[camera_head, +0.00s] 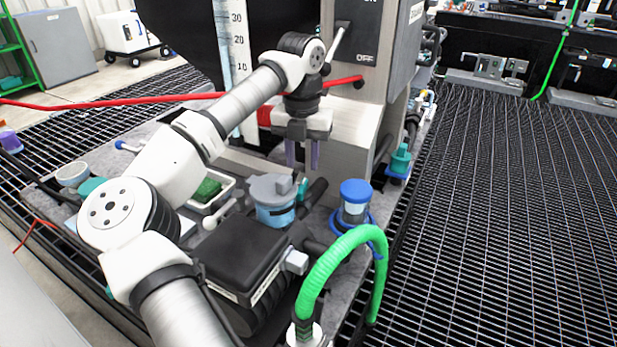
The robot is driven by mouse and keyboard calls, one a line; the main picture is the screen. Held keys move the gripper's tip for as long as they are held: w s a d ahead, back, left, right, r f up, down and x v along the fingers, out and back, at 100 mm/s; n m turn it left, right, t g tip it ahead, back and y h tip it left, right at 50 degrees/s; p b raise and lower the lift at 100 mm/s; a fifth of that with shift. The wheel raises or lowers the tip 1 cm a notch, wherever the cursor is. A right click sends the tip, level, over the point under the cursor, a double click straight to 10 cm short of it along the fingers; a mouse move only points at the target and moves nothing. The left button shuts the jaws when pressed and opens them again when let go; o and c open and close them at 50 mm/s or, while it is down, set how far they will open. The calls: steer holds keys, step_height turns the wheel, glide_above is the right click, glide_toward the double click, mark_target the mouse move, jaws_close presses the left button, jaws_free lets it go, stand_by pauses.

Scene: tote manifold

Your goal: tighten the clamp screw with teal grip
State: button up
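My gripper (302,156) points down in front of the grey machine column. Its two purple-grey fingers are apart, with nothing seen between them. A small teal grip (302,190) stands at the right side of a grey-lidded light-blue pot (275,205), a little below my fingertips. Whether it is the clamp screw's grip is too small to tell. Another teal knob (400,160) on a blue base stands farther right, beside the column. My fingers appear apart from both.
A blue-capped clear jar (354,203) and a thick green hose (340,258) stand right of the pot. A black box (243,258) is in front. A white tray with green contents (207,190) lies left. A red hose (120,101) runs behind my arm. Open grating (490,220) lies right.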

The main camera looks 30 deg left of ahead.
mark_target(303, 184)
step_height(303, 184, down, 6)
steer(key=shift+r, duration=0.1)
steer(key=shift+c, duration=0.3)
jaws_close()
